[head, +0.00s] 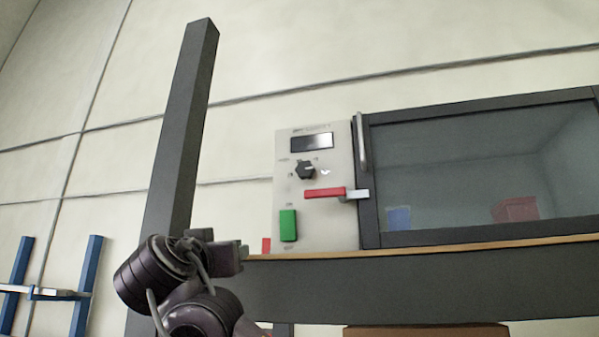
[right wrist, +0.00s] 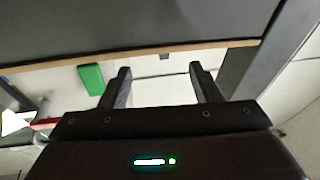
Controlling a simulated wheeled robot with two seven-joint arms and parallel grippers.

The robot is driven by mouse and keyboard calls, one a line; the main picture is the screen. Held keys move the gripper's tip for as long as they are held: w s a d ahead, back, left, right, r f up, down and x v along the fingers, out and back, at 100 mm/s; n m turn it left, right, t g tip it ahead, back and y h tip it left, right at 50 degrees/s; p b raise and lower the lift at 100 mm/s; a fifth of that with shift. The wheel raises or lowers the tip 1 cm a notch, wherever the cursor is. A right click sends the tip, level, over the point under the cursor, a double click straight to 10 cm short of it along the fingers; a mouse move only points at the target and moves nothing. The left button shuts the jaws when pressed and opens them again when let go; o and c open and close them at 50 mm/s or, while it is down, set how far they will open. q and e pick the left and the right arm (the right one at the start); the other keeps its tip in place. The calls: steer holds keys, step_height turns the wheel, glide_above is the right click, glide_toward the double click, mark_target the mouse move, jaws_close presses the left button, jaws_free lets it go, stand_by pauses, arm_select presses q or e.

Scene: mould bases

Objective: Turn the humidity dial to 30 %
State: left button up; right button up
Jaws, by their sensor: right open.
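The control panel (head: 340,215) is a pale upright plate. Its black dial (head: 305,170) sits below a dark display (head: 312,142), with small marks around it too blurred to read. I cannot tell the dial's setting. My right gripper (head: 240,253) is at the panel's lower left, below and left of the dial and apart from it. In the right wrist view the gripper (right wrist: 160,68) has its fingers spread with nothing between them. The dial is not discernible in that view. My left gripper is in neither view.
A red lever (head: 324,193) and a green switch (head: 288,225) are below the dial; the switch also shows in the right wrist view (right wrist: 91,78). A glass-fronted chamber (head: 480,165) stands right of the panel. A dark post (head: 182,125) rises at the left.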

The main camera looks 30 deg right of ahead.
mark_target(303, 171)
steer(key=s+d+r+m+g+h, duration=0.3)
steer(key=s+d+r+m+h, duration=0.25)
steer(key=s+r, duration=0.6)
steer(key=shift+m, duration=0.35)
steer(key=p+x, duration=0.1)
steer(key=x, duration=0.1)
steer(key=p+x, duration=0.1)
steer(key=x, duration=0.2)
steer(key=p+x, duration=0.2)
steer(key=shift+w+d+r, duration=0.1)
steer(key=shift+w+r, duration=0.05)
steer(key=shift+r, duration=0.3)
steer(key=shift+w+d+r+p, duration=0.1)
steer(key=shift+w+d+p, duration=0.25)
steer(key=shift+d, duration=0.1)
